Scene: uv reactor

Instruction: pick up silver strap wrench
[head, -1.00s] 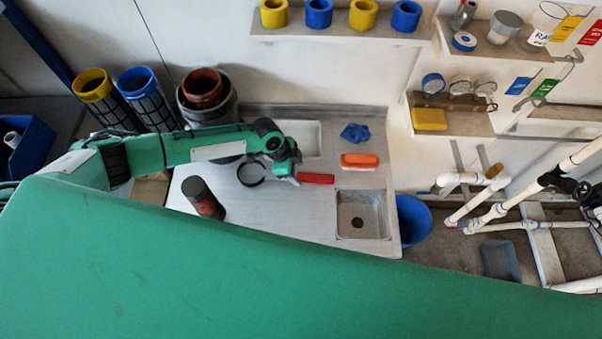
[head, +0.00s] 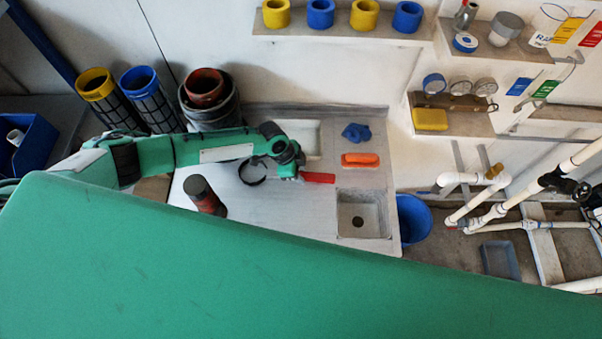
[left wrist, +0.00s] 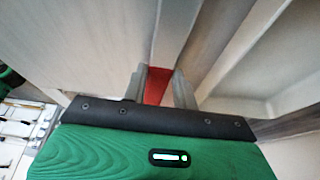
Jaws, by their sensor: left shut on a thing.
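The strap wrench has a red handle (head: 319,178) and a dark round loop (head: 241,174). It is at the left part of the grey sink counter in the head view, with the loop to the left of my left gripper (head: 291,171) and the handle sticking out to the right. My left gripper is shut on the handle. In the left wrist view the red handle (left wrist: 157,86) shows between the two fingers. I cannot tell whether the wrench is clear of the counter. My right gripper is not in view.
The counter (head: 270,215) holds a red and dark cylinder (head: 206,197), an orange brush (head: 360,160), a blue crumpled thing (head: 356,132) and a sink basin (head: 359,214). A blue bucket (head: 413,220) stands right of it. Pipe tubes stand behind left.

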